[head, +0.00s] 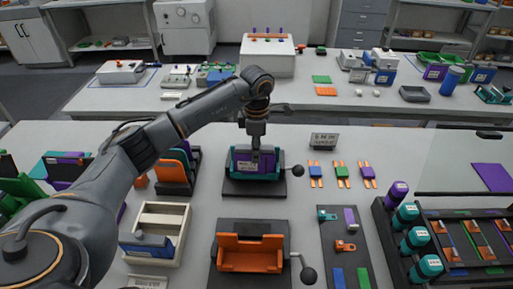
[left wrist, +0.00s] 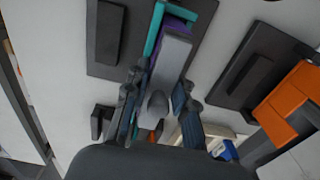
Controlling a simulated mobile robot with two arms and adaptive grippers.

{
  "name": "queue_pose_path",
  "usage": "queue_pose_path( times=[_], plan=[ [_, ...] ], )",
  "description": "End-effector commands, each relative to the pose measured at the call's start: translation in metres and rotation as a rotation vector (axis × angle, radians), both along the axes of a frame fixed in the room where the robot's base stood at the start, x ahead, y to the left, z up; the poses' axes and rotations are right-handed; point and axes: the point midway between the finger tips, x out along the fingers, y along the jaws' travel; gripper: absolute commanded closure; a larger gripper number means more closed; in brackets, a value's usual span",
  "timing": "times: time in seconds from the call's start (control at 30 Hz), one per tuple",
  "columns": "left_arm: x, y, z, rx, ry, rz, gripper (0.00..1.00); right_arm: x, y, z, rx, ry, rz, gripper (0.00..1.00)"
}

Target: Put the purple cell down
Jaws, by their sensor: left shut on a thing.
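The purple cell (head: 244,166) stands in the teal fixture (head: 233,160) on a dark base plate at the middle of the table. My left gripper (head: 256,152) comes down from above and is shut on the cell. In the left wrist view the purple cell (left wrist: 162,68) shows beyond the fingers of my left gripper (left wrist: 157,112), alongside the teal fixture (left wrist: 153,29). Whether the cell rests on the bottom of the fixture is hidden. My right gripper is not in view.
An orange fixture (head: 250,260) with a black ball handle (head: 308,276) stands in front. Another orange fixture (head: 174,171) is at left, near a beige box (head: 180,210). Small clips (head: 341,171) lie at right.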

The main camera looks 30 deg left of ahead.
Motion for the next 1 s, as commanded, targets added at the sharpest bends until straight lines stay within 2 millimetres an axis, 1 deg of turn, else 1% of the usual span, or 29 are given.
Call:
queue_pose_path(
  times=[0.13,0.27,0.3,0.37,0.4,0.63,0.73,0.8,0.87,0.97,1.0],
  plan=[
    [0.001,0.000,0.002,-0.001,-0.004,0.000,1.00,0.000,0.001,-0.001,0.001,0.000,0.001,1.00],
    [0.001,0.000,-0.002,-0.002,-0.003,-0.001,1.00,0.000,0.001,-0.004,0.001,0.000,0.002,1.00],
    [0.000,0.000,-0.002,-0.001,0.000,-0.001,0.66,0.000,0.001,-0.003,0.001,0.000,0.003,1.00],
    [0.000,0.000,-0.002,-0.001,0.000,-0.001,0.54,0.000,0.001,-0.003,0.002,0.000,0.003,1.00],
    [0.000,0.000,-0.002,0.000,0.000,-0.001,0.52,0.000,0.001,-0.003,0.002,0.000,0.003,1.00],
    [0.000,0.000,-0.002,0.000,0.000,0.000,0.52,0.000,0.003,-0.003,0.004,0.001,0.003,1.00],
    [0.000,0.000,0.002,-0.001,0.000,0.000,0.52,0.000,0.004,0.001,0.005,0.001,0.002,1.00],
    [0.001,0.000,0.005,-0.001,-0.003,-0.001,0.52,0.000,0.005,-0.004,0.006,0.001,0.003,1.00],
    [0.001,0.000,0.014,-0.001,-0.005,-0.001,0.52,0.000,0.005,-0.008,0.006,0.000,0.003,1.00],
    [0.002,-0.001,0.033,-0.001,-0.006,-0.001,0.52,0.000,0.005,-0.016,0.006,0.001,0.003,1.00],
    [0.002,0.000,0.042,0.000,-0.008,0.000,0.52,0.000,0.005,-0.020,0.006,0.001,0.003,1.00]
  ],
)
